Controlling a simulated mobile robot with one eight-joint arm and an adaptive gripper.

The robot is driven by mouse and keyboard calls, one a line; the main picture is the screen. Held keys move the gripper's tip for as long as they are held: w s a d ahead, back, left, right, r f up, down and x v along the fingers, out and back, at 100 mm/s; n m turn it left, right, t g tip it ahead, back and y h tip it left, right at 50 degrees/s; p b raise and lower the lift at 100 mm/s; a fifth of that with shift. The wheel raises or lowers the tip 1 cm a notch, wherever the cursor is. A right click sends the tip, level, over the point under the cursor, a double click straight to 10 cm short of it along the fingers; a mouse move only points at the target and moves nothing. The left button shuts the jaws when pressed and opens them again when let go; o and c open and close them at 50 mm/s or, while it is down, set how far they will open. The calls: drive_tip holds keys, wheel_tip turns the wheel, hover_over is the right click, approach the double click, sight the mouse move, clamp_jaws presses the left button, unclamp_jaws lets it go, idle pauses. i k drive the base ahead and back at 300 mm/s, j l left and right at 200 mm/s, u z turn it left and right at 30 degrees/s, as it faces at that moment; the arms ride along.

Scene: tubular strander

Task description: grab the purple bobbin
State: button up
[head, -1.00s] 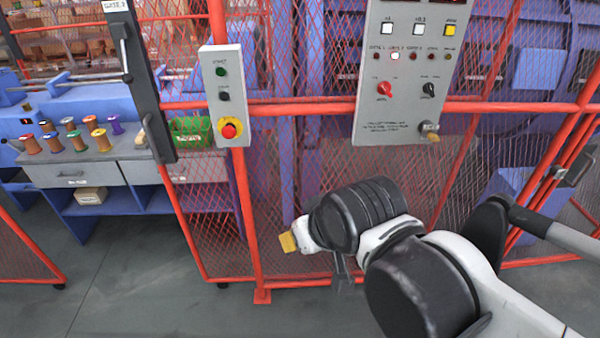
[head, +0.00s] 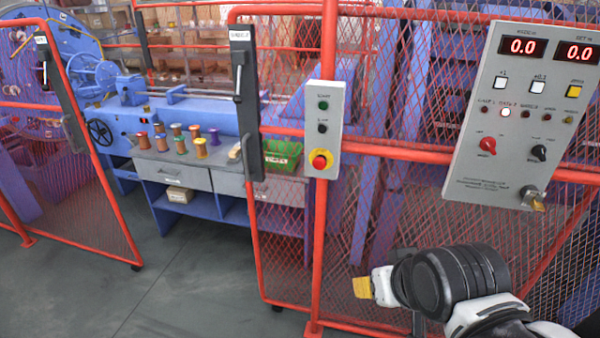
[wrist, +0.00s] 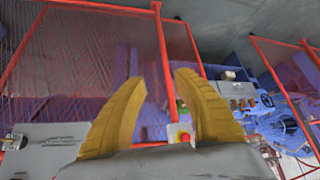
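The purple bobbin (head: 214,136) stands upright at the right end of a group of bobbins on the grey bench top, behind the fence line in the head view. My gripper (head: 362,287) is in front of the red mesh fence, well to the right of the bobbin and nearer to me. In the wrist view its two yellow fingers (wrist: 166,100) stand apart with nothing between them. The bobbins are too small in the wrist view to tell the purple one.
Several orange, green and yellow bobbins stand left of the purple one on the bench (head: 160,156). A green crate (head: 282,154) is behind mesh. A gap opens between the left fence panel (head: 105,190) and the dark gate post (head: 245,100). A button box (head: 323,130) and control panel (head: 520,110) hang on the fence.

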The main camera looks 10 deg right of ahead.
sight(214, 130)
drive_tip(key=i+j, duration=0.85)
drive_tip(key=j, duration=0.25)
drive_tip(key=i+j+z, duration=0.1)
drive_tip(key=i+j, duration=1.65)
drive_tip(key=i+l+z, duration=0.05)
drive_tip(key=i, duration=0.1)
